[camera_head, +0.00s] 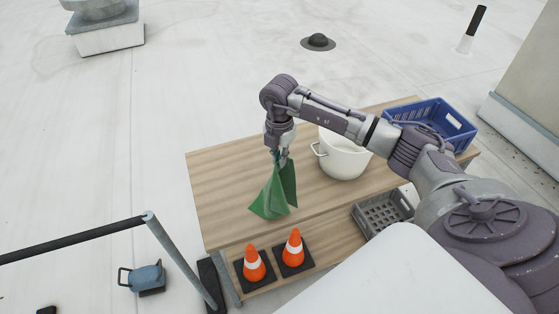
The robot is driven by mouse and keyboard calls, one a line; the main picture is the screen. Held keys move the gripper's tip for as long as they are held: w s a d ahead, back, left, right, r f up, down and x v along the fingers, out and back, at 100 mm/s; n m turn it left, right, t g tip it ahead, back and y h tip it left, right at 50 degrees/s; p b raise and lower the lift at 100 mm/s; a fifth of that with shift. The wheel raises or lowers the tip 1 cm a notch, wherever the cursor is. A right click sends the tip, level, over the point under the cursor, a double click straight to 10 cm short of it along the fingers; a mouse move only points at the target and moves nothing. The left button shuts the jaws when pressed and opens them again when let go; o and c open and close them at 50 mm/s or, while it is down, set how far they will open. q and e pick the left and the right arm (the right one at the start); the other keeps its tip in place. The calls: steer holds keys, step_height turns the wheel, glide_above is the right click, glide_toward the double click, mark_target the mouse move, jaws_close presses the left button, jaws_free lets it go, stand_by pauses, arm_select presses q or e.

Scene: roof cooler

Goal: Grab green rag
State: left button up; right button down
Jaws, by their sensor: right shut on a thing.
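The green rag (275,193) hangs in folds from my right gripper (279,158). The gripper points down and is shut on the rag's upper part, with the fingertips partly hidden by cloth. The rag is over the left half of the wooden table (222,185). I cannot tell whether its lower edge touches the tabletop. My left gripper is not in view.
A white bucket (344,158) stands right of the rag. A blue crate (437,113) is at the table's far right. A grey crate (382,212) and two orange cones (254,264) are on the lower shelf. A railing (152,222) stands at left.

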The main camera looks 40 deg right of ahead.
arm_select(q)
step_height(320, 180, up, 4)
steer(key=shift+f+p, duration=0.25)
steer(key=shift+p, duration=0.8)
arm_select(e)
step_height(320, 180, up, 15)
steer(key=shift+f, duration=0.2)
steer(key=shift+s+f, duration=0.1)
